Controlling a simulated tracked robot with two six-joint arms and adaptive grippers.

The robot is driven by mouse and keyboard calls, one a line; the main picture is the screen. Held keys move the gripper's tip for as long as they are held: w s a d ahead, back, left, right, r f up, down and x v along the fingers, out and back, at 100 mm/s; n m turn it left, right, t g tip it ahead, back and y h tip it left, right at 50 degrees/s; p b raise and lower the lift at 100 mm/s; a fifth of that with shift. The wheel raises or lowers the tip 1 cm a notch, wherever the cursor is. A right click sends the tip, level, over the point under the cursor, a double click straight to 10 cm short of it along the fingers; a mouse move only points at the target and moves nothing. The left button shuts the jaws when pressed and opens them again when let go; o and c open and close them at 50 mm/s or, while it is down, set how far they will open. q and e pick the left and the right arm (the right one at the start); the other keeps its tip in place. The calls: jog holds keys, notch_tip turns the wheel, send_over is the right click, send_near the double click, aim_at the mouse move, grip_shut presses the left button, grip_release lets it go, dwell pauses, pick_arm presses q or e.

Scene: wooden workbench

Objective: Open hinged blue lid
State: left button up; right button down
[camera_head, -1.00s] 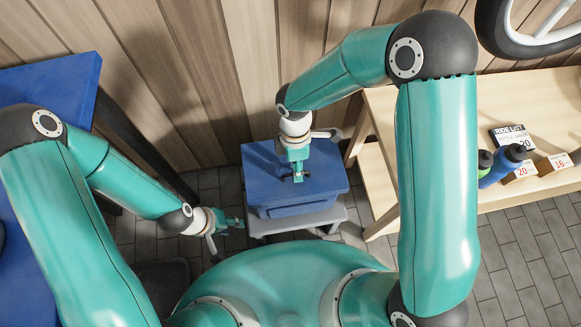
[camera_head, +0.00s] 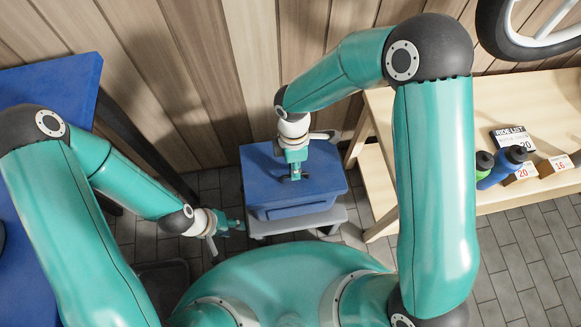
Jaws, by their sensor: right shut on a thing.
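A blue box stands on a grey stand (camera_head: 337,214) in the middle of the camera_head view. Its blue lid (camera_head: 325,183) looks closed, lying flat on top. My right gripper (camera_head: 291,177) points down over the lid and is shut on the lid's handle, which it mostly hides. My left gripper (camera_head: 238,225) is to the left of the stand, low and apart from the box; the gap between its fingers is too small to make out.
A light wooden bench (camera_head: 470,125) to the right holds bottles (camera_head: 503,166), price cards and a small sign (camera_head: 513,138). A blue table (camera_head: 50,90) is at the left. A wheel (camera_head: 535,40) hangs at the top right. A wooden wall stands close behind the box.

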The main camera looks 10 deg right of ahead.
jog(key=shift+w+d+r+g+p, duration=0.2)
jog(key=shift+r+g+p, duration=0.15)
jog(key=shift+p, duration=0.2)
jog(key=r+g+p, duration=0.1)
jog(key=p, duration=0.1)
jog(key=w+r+g+p, duration=0.1)
jog(key=p, duration=0.1)
jog(key=shift+w+r, duration=0.2)
jog(key=shift+w, duration=0.1)
jog(key=shift+w+r+g, duration=0.4)
jog(key=shift+w+g, duration=0.2)
jog(key=shift+g, duration=0.05)
jog(key=shift+w+r, duration=0.7)
jog(key=shift+w, duration=0.2)
jog(key=shift+w+r, duration=0.4)
jog(key=shift+w, duration=0.2)
